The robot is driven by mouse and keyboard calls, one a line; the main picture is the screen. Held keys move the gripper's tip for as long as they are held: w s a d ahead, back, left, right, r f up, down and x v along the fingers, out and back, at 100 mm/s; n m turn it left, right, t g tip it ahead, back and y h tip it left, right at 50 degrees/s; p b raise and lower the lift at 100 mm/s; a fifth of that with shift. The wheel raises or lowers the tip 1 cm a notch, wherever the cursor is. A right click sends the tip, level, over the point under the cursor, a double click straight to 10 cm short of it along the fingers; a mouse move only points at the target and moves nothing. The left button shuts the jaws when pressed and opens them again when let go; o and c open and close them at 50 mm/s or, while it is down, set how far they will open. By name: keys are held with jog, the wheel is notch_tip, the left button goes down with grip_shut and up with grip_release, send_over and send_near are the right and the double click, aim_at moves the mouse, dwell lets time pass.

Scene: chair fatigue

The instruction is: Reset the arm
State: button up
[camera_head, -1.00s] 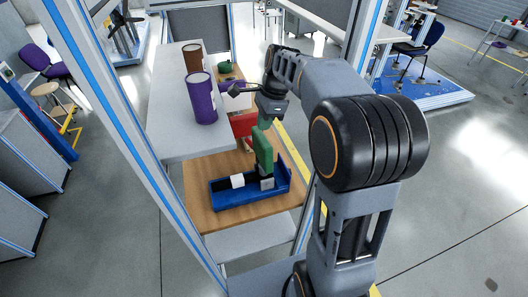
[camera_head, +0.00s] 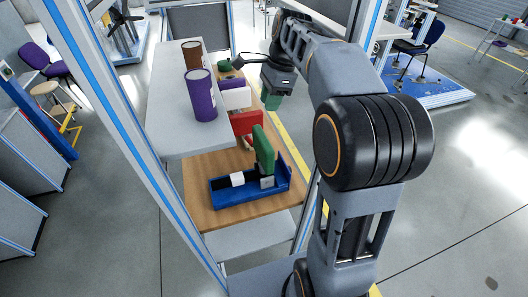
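My gripper (camera_head: 272,102) hangs from my arm in the upper middle of the head view, with a green part at its lower end. It is too small and too much in line with the arm to tell whether it is open or shut. It is above and behind the green upright piece (camera_head: 263,150), clear of it. That piece stands at the right end of a blue tray (camera_head: 240,202) on the wooden board. A black and white part (camera_head: 236,181) lies in the tray.
A purple can (camera_head: 201,96) and a brown can (camera_head: 193,54) stand on the grey shelf (camera_head: 180,140) to the left. Red (camera_head: 246,123) and purple-white (camera_head: 234,93) items sit behind the tray. Frame posts (camera_head: 105,105) flank the bench.

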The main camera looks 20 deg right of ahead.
jog(key=v, duration=0.7)
notch_tip(320, 180, down, 8)
jog(key=n+t+h, duration=0.1)
jog(key=n+t, duration=0.1)
jog(key=n, duration=0.6)
jog(key=s+a+f+n+t+h, duration=0.1)
jog(key=s+f+n, duration=0.3)
jog(key=s, duration=0.4)
jog(key=s+a+f+n+t+b, duration=0.1)
jog(key=s+a+f+n, duration=0.2)
jog(key=s, duration=0.6)
jog(key=f+n, duration=0.2)
jog(key=n, duration=0.1)
jog(key=shift+s+t+h+b, duration=0.15)
jog(key=shift+t+h+b, duration=0.15)
jog(key=shift+t+h, duration=0.1)
